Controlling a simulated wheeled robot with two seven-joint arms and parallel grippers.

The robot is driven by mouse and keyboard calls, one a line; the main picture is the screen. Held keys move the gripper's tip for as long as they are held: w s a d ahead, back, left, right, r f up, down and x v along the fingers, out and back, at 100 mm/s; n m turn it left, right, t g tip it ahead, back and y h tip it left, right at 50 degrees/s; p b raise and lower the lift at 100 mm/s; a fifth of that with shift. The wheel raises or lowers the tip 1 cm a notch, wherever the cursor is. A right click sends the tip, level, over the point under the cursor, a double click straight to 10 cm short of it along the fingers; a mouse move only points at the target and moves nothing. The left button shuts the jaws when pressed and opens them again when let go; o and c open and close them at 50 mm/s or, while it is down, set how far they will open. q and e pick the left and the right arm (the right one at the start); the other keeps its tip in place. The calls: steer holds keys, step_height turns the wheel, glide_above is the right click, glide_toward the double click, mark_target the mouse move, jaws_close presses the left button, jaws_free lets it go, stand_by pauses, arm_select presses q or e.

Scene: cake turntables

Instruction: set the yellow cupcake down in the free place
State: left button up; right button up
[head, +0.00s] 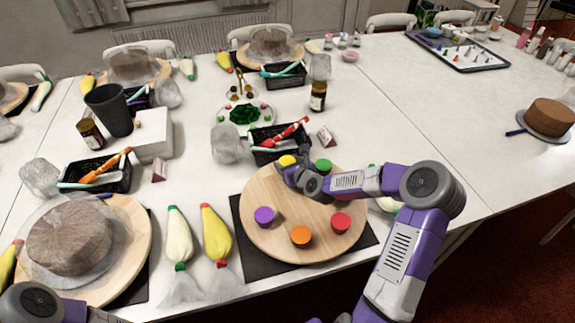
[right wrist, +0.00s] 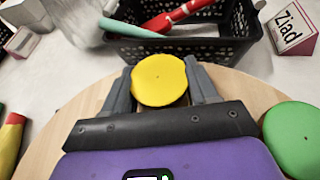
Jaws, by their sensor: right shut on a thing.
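My right gripper (head: 291,170) is shut on the yellow cupcake (head: 287,161) at the far edge of the round wooden turntable (head: 275,195). In the right wrist view the yellow cupcake (right wrist: 159,80) sits between both fingers, seen from above; I cannot tell whether it touches the board. The green cupcake (head: 323,167) is just right of it, also in the wrist view (right wrist: 292,138). The purple cupcake (head: 264,216) stands at the left, the orange cupcake (head: 300,236) at the front and the red cupcake (head: 341,222) at front right. My arm covers part of the board's right side. My left gripper is out of view.
A black basket (head: 265,155) with a red piping tool stands just beyond the turntable, with a name card (right wrist: 292,22) beside it. White and yellow piping bags (head: 214,232) lie left of the turntable. The board's middle and left-back area are bare.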

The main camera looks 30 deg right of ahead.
steer(key=shift+r, duration=0.1)
steer(key=o, duration=1)
steer(key=shift+f, duration=0.2)
steer(key=shift+o, duration=0.2)
steer(key=shift+r, duration=0.2)
steer(key=shift+s+r, duration=0.15)
steer(key=shift+s, duration=0.1)
steer(key=p+v, duration=0.4)
steer(key=v, duration=0.6)
steer(key=shift+s+r, duration=0.1)
steer(key=shift+r, duration=0.05)
steer(key=shift+s+a+r, duration=0.1)
steer(key=shift+s, duration=0.45)
